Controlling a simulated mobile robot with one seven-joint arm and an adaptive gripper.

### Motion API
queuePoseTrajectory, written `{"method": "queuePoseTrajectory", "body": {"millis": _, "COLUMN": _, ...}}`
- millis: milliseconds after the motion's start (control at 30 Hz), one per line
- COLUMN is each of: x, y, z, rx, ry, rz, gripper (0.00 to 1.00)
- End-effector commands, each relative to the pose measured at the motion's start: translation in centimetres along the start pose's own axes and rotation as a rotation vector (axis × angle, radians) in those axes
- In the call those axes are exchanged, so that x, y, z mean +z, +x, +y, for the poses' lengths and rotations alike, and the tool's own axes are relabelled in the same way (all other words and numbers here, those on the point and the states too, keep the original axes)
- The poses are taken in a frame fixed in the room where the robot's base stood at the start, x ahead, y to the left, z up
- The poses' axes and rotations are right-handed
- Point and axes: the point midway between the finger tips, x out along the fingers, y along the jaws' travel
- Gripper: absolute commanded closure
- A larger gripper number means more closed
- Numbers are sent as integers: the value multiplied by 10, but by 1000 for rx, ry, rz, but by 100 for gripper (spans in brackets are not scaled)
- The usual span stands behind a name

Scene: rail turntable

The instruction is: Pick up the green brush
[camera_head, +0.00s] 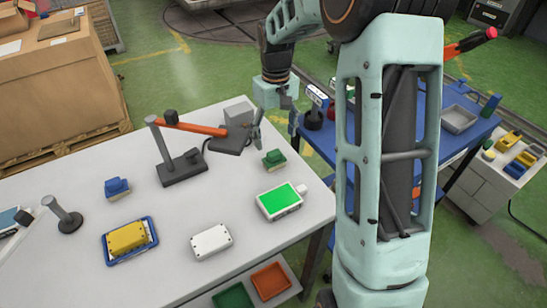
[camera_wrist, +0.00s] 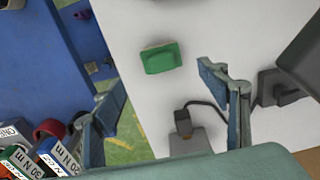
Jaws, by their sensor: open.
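The green brush (camera_head: 274,159) lies on the white table near its right edge, just behind a box with a green top. In the wrist view the green brush (camera_wrist: 160,58) is on the white surface, beyond the fingertips and between their lines. My gripper (camera_head: 268,122) is above the table's back right edge, behind and a little left of the brush. In the wrist view my gripper (camera_wrist: 158,88) is open, with its two fingers wide apart and nothing between them. The brush is apart from both fingers.
The green-topped box (camera_head: 280,202) stands in front of the brush. A grey stand with an orange arm (camera_head: 180,150) is to its left. A blue brush (camera_head: 117,188), a yellow box (camera_head: 127,238) and a white box (camera_head: 211,241) are further left. A blue table (camera_head: 430,130) stands right.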

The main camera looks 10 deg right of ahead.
Motion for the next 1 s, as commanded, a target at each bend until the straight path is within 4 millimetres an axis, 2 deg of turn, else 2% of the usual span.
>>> {"method": "queuePoseTrajectory", "body": {"millis": 100, "x": 0, "y": 16, "z": 0, "rx": 2, "ry": -1, "rz": -1, "gripper": 32}}
{"method": "queuePoseTrajectory", "body": {"millis": 267, "x": 0, "y": 26, "z": 0, "rx": 2, "ry": -1, "rz": 0, "gripper": 32}}
{"method": "queuePoseTrajectory", "body": {"millis": 500, "x": 0, "y": 61, "z": -3, "rx": 2, "ry": -2, "rz": -1, "gripper": 32}}
{"method": "queuePoseTrajectory", "body": {"millis": 600, "x": 0, "y": 70, "z": -2, "rx": 3, "ry": -1, "rz": 2, "gripper": 32}}
{"method": "queuePoseTrajectory", "body": {"millis": 867, "x": -1, "y": 74, "z": -2, "rx": 4, "ry": -1, "rz": 3, "gripper": 32}}
{"method": "queuePoseTrajectory", "body": {"millis": 1000, "x": -1, "y": 74, "z": -2, "rx": 4, "ry": -1, "rz": 3, "gripper": 45}}
